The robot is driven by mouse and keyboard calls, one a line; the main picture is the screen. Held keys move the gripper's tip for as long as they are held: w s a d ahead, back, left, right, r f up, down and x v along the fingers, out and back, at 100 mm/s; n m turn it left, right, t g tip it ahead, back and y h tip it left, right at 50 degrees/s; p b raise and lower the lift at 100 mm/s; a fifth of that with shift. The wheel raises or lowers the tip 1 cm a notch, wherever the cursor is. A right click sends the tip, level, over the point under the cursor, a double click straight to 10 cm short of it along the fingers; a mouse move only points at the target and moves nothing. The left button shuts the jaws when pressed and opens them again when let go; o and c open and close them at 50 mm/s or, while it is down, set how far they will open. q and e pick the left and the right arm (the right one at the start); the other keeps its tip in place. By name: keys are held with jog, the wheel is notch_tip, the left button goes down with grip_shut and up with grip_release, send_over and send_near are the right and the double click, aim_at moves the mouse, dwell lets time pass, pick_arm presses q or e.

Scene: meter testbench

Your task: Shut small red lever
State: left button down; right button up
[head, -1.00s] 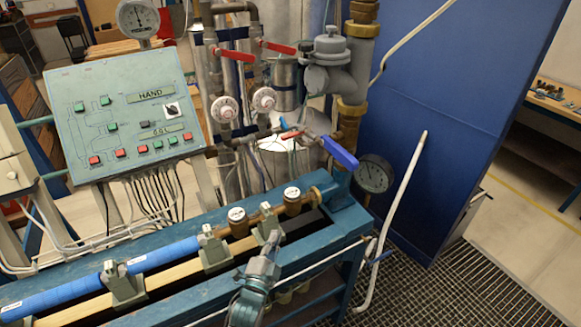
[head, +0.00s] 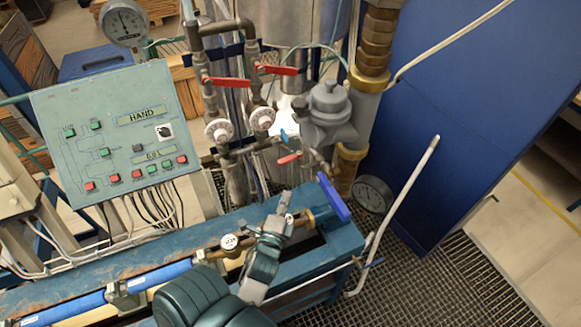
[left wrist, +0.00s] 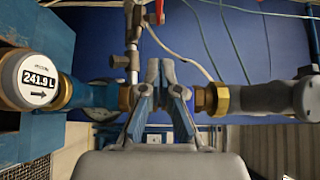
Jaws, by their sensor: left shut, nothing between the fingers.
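The small red lever (head: 289,158) sits on the thin pipework below the grey valve body, near the small blue lever (head: 284,136). My left gripper (head: 285,198) is shut and empty. In the head view it is below the small red lever and apart from it, over the brass fitting at the bench's right end. In the left wrist view the closed fingers (left wrist: 160,75) point up at a pipe with brass nuts. A red part (left wrist: 160,12) shows at the top there; I cannot tell which lever it is. My right gripper is not in view.
Two larger red levers (head: 225,82) (head: 278,70) are higher on the pipes. A big blue lever (head: 334,197) stands right of my gripper, near a dark gauge (head: 372,194). A round meter (left wrist: 38,80) is left in the wrist view. The control panel (head: 112,130) is at left.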

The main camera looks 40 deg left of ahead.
pick_arm(q)
jog(key=b, duration=0.4)
send_near(290, 161)
jog(key=w+d, duration=0.2)
jog(key=d, duration=0.1)
jog(key=w+a, duration=0.1)
jog(key=a, duration=0.1)
jog(key=w+a, duration=0.2)
jog(key=shift+w+a, duration=0.1)
jog(key=shift+a, duration=0.15)
jog(key=shift+w+a, duration=0.15)
jog(key=shift+a, duration=0.25)
jog(key=shift+w, duration=0.1)
